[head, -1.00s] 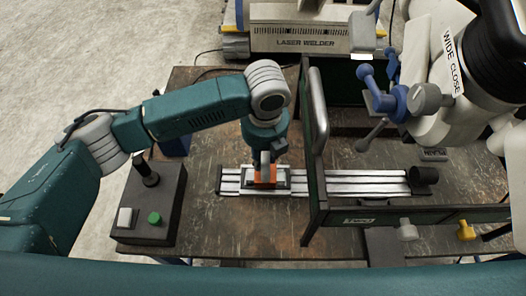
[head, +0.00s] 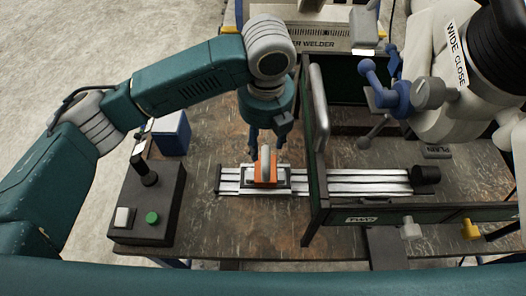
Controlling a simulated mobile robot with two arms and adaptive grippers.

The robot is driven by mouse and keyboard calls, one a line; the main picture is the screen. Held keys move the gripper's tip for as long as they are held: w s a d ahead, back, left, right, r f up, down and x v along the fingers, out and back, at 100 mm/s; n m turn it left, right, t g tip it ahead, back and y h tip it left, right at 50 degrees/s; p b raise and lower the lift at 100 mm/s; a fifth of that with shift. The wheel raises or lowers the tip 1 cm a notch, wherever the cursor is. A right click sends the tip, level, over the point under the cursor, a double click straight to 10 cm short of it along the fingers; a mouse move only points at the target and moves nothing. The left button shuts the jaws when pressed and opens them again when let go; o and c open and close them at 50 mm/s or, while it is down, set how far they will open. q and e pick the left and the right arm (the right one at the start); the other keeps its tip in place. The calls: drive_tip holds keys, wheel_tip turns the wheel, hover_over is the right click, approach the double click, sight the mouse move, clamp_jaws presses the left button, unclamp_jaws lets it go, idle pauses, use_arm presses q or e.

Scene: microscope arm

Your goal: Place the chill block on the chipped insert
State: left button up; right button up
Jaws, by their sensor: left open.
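An orange block with a rounded grey upright piece on top, apparently the chill block (head: 261,181), sits on the small metal fixture (head: 283,184) on the slide rail. The chipped insert cannot be made out; it may be hidden under the block. My left gripper (head: 266,145) is open and empty, pointing down just above and behind the block, with its dark fingers apart around the top of the grey piece. I cannot tell whether they touch it. My right gripper is not in view.
The silver rail (head: 360,187) runs right, under a green framed gate (head: 318,150) with a grey bar close to my left gripper. A microscope (head: 450,100) overhangs at the right. A control box (head: 150,200) stands left, a blue box (head: 172,133) behind it. The front tabletop is clear.

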use_arm(q)
drive_tip(key=r, duration=0.4)
drive_tip(key=shift+s+r+b, duration=0.3)
drive_tip(key=shift+r, duration=0.05)
